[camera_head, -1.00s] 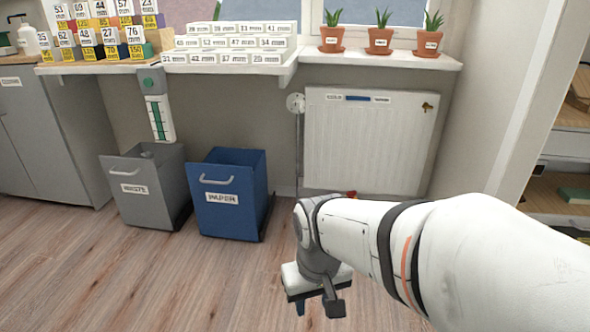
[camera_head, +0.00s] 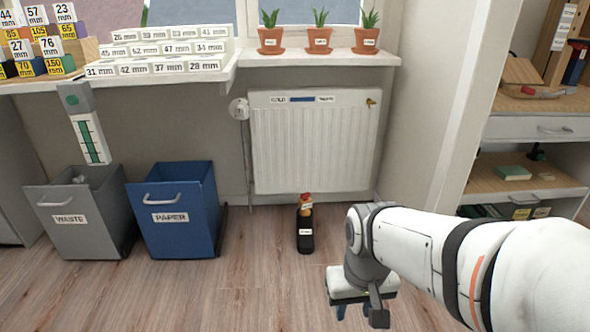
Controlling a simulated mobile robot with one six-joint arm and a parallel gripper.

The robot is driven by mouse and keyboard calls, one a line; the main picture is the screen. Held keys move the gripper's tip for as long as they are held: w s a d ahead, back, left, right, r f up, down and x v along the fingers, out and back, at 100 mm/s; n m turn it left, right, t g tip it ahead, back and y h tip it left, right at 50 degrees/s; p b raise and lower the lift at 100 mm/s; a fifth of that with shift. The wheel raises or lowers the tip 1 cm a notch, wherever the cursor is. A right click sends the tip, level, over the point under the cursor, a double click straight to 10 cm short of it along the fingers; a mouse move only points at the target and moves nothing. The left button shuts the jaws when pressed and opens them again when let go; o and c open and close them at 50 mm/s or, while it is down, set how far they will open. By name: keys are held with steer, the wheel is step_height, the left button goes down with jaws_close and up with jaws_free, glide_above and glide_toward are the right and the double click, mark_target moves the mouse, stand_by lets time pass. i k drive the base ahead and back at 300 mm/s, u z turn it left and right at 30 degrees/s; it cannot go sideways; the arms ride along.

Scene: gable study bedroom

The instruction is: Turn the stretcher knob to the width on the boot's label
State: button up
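A dark, upright boot-like object (camera_head: 305,238) stands on the floor in front of the radiator. It has a small white label on its front, too small to read. An orange-red part with a pale label (camera_head: 306,201) sticks up from its top; I cannot tell whether this is the stretcher knob. My gripper (camera_head: 362,313) hangs low at the bottom of the view, pointing down, to the right of the boot and nearer to me. It is apart from the boot. Its fingers are small and partly hidden, so their opening is unclear.
A white radiator (camera_head: 315,145) is behind the boot, under a sill with three potted plants. A grey waste bin (camera_head: 80,225) and a blue paper bin (camera_head: 178,238) stand left. Shelves (camera_head: 530,180) are right. Floor between bin and boot is clear.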

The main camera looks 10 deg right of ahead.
mark_target(305, 197)
steer(key=z, duration=0.05)
steer(key=i, duration=1.8)
